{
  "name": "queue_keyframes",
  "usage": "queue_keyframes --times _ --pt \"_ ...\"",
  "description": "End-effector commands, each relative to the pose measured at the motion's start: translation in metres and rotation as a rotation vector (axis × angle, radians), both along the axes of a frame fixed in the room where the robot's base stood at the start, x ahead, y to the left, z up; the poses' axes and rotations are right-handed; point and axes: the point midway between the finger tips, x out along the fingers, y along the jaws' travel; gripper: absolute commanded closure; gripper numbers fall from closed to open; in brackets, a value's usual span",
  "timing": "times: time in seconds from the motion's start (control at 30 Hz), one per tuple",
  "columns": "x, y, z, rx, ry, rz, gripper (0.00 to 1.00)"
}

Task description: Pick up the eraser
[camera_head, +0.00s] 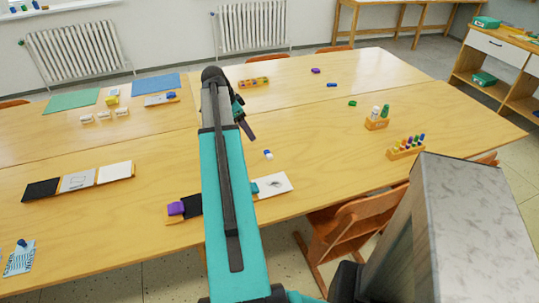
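A small white and blue block (268,154), which looks like the eraser, lies on the wooden table (330,170) just right of my arm. My gripper (246,126) shows as dark and teal parts at the far end of my arm, up and to the left of the block and apart from it. My arm hides much of the gripper, and whether its fingers are open or shut does not show. Nothing is visibly held.
Wooden holders (406,147) with pegs or bottles stand at right. A green mat (72,100) and blue mat (156,84) lie back left. The table right of the block is clear.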

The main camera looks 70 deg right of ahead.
Motion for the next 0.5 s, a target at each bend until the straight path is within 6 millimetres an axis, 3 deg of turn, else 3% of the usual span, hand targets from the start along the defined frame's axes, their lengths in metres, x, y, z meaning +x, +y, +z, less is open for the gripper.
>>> queue_keyframes --times 0.03,0.17,0.5 --pt "-0.012 -0.001 0.003 0.004 0.002 -0.036 0.39" --pt "-0.025 0.000 0.006 0.009 0.005 -0.085 0.39" --pt "-0.024 0.002 0.006 0.010 0.006 -0.089 0.39"
